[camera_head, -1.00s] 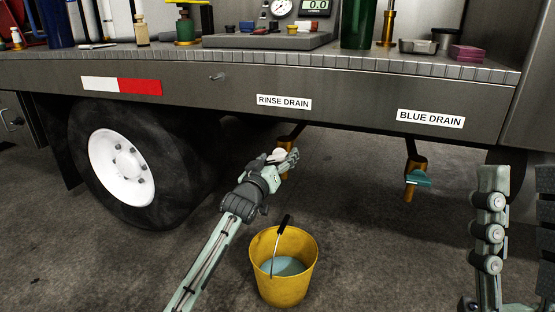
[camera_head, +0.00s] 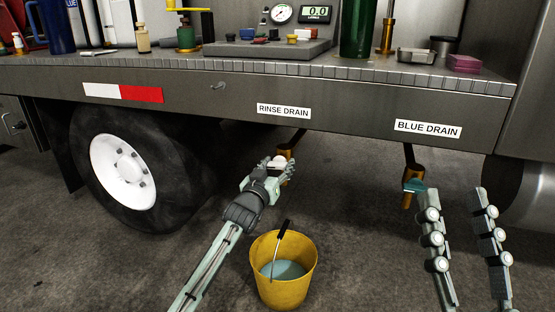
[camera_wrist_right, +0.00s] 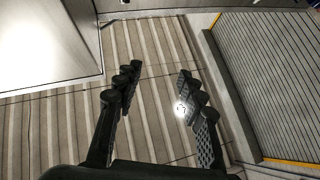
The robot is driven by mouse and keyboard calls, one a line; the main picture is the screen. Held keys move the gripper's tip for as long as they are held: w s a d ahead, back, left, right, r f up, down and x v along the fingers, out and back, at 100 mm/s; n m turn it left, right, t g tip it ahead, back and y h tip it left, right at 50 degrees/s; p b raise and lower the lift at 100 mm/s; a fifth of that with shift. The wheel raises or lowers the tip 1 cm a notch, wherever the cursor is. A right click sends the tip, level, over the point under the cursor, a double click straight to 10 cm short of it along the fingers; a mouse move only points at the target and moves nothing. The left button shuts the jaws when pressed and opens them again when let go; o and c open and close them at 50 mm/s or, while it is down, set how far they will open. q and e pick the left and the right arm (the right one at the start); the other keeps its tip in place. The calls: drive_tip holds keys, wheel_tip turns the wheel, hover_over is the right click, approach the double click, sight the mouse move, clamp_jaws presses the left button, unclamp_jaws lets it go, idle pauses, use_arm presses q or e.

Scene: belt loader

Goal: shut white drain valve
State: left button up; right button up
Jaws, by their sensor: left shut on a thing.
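The white valve handle (camera_head: 280,160) shows at the drain under the "RINSE DRAIN" label, on a brass-coloured drain (camera_head: 284,150) below the truck bed. My left gripper (camera_head: 277,168) is at this valve and shut on its white handle; the fingers hide much of the handle and valve body. How far the handle is turned cannot be told. My right gripper (camera_head: 456,192) is open and empty at the lower right, right of and below the other drain. Its spread fingers also show in the right wrist view (camera_wrist_right: 160,70), with nothing between them.
A teal-handled valve (camera_head: 414,186) hangs under the "BLUE DRAIN" label. A yellow bucket (camera_head: 283,292) holding bluish liquid stands on the floor below the left arm. A truck wheel (camera_head: 122,172) stands at the left. The bed edge (camera_head: 350,105) runs above both drains.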

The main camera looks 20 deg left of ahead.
use_arm(q)
drive_tip(key=shift+m+p, duration=0.3)
drive_tip(key=shift+m, duration=0.4)
use_arm(e)
drive_tip(key=shift+w+a+f+g+h, duration=0.2)
drive_tip(key=shift+w+a+f+g, duration=0.1)
drive_tip(key=shift+f+g, duration=0.2)
drive_tip(key=shift+w+a+f+g+h, duration=0.2)
drive_tip(key=shift+w+f+g, duration=0.15)
drive_tip(key=shift+f, duration=0.2)
use_arm(q)
drive_tip(key=o, duration=1.2)
drive_tip(key=shift+c, duration=0.2)
drive_tip(key=s, duration=1.2)
drive_tip(key=shift+a, duration=0.2)
